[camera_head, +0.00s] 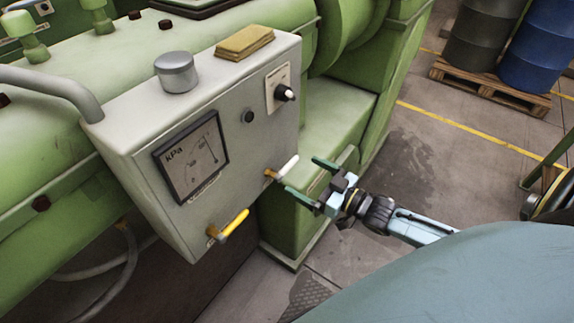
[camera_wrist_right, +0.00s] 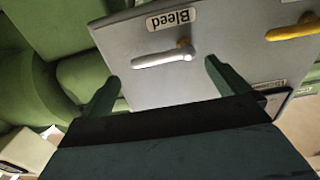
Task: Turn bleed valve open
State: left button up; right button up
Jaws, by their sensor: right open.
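The bleed valve has a white lever (camera_head: 287,168) on the front of the grey control box (camera_head: 130,150), near its lower right edge. In the right wrist view the white lever (camera_wrist_right: 160,58) lies beside the label "Bleed" (camera_wrist_right: 171,18). My right gripper (camera_head: 304,176) is open and empty in front of the box, just right of the lever. In the right wrist view its two dark green fingers (camera_wrist_right: 162,74) stand apart, with the lever between them in the picture. I cannot tell that either finger touches it. My left gripper is out of view.
A yellow lever (camera_head: 232,225) sits lower left on the box, below the kPa gauge (camera_head: 191,155). A metal can (camera_head: 176,72) and a yellowish block (camera_head: 245,42) stand on top.

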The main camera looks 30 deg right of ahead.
aim_at(290, 168)
jog(key=x, duration=0.6)
jog(key=shift+w+a, duration=0.1)
jog(key=shift+w, duration=0.1)
jog(key=shift+c, duration=0.4)
jog(key=c, duration=1.2)
